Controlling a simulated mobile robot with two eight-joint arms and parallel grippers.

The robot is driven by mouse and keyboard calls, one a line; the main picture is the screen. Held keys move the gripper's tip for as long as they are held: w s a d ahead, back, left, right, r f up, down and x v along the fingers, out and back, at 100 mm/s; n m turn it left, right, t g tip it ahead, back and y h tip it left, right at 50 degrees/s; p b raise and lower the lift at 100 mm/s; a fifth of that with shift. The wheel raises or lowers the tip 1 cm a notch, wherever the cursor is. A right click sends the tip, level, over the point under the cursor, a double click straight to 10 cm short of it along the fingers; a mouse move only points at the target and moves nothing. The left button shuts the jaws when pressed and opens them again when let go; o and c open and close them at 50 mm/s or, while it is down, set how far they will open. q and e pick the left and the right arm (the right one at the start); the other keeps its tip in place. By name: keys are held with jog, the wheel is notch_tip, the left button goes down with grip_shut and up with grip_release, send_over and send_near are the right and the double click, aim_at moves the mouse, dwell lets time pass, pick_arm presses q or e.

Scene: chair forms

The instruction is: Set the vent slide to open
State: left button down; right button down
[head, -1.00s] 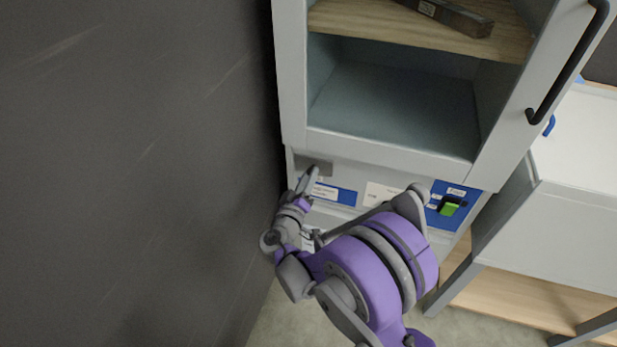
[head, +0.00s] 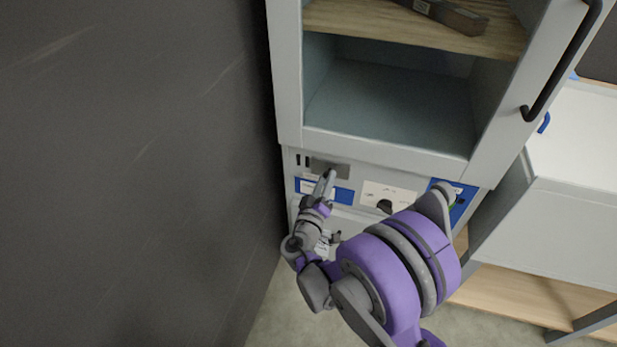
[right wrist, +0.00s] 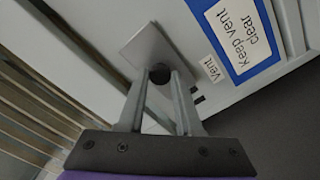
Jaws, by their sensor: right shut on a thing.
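The vent slide is a flat grey metal plate (head: 331,170) on the cabinet's front panel, below the open compartment. Two dark vent slots show uncovered just left of it. In the right wrist view the plate (right wrist: 148,50) carries a small dark round knob (right wrist: 160,74). My right gripper (head: 329,180) is at the plate's lower edge. Its fingers (right wrist: 160,84) are shut on the knob, one on each side. A small "Vent" label (right wrist: 211,68) and a blue-edged "Keep vent clear" sign (right wrist: 238,33) sit beside the plate. My left gripper is not in view.
A black dial (head: 384,206) on a pale plate and a blue control panel (head: 462,205) lie to the right, partly behind my arm. A dark wall (head: 140,170) stands close on the left. The cabinet door with a black handle (head: 562,65) is at right.

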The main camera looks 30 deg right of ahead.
jog(key=shift+s+d, duration=1.05)
jog(key=shift+s, duration=0.15)
jog(key=c, duration=0.6)
grip_release()
jog(key=shift+s, duration=0.1)
jog(key=shift+s+a, duration=0.15)
jog(key=shift+a, duration=0.15)
send_near(341, 172)
jog(key=v, duration=0.6)
jog(key=shift+d+p, duration=0.2)
jog(key=shift+p, duration=0.1)
